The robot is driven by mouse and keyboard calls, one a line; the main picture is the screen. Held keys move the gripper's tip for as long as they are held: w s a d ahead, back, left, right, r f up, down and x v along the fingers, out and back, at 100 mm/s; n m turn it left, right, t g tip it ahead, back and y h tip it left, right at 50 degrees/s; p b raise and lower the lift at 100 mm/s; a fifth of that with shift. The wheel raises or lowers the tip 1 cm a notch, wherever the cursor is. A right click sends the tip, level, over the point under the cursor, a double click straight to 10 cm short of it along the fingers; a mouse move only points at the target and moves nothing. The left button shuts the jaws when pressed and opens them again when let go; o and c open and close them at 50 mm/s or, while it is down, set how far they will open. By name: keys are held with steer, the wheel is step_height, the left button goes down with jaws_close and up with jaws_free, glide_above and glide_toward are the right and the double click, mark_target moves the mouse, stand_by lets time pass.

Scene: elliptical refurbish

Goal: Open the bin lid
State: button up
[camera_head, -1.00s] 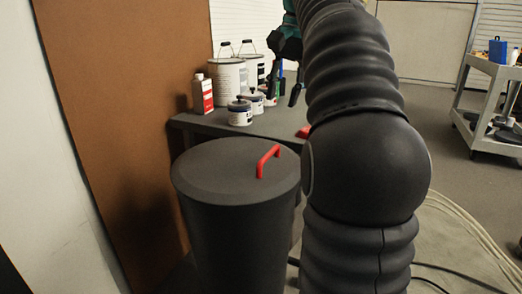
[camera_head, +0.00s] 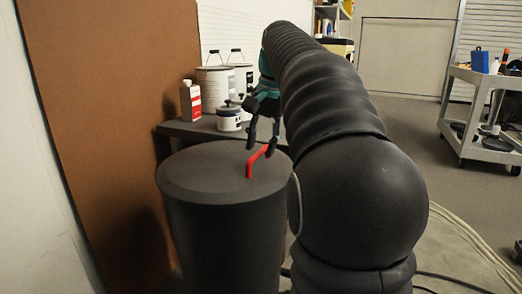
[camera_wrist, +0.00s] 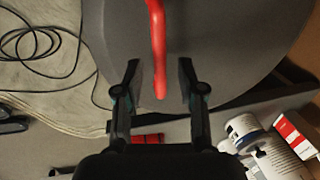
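The dark grey round bin (camera_head: 222,235) stands left of my arm, with its flat lid (camera_head: 205,177) on top, shut. A red handle (camera_head: 258,161) stands up from the right part of the lid. My gripper (camera_head: 263,148) is at the far end of the handle and is open. In the wrist view the red handle (camera_wrist: 158,50) points down between the two spread fingertips of my gripper (camera_wrist: 158,75), with a gap on each side. The lid (camera_wrist: 215,40) fills the area behind it. I cannot tell the exact height of the fingertips over the lid.
A dark bench (camera_head: 180,129) behind the bin holds a red-and-white bottle (camera_head: 191,101), large cans (camera_head: 215,88) and a small jar (camera_head: 230,117). A brown panel (camera_head: 115,130) is at left. A grey cart (camera_head: 485,110) stands at right. Cables (camera_wrist: 40,45) lie on the floor.

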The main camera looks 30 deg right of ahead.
steer(key=shift+f, duration=0.3)
jaws_close()
